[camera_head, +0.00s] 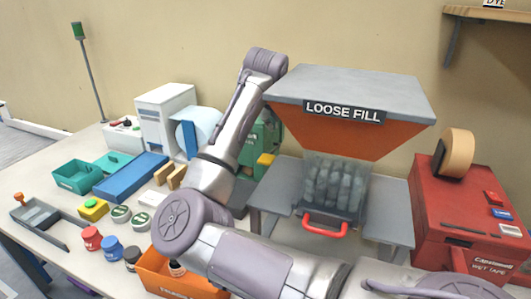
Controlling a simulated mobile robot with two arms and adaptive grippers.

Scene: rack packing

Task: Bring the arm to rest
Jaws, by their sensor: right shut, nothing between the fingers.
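My right arm (275,268) comes in from the lower right. It bends at a large elbow joint (185,222) over the front of the table, and its forearm (235,125) rises to a wrist (266,62) left of the hopper top. The fingers of my right gripper cannot be made out past the wrist, behind the forearm and hopper; it is shut with nothing between the fingers. My left gripper does not show.
The loose fill hopper (393,95) stands close right of the forearm. An orange bin (152,270) sits below the elbow, near several jars. A red tape dispenser (438,215) is at right. A blue box (130,177) and small trays are at left.

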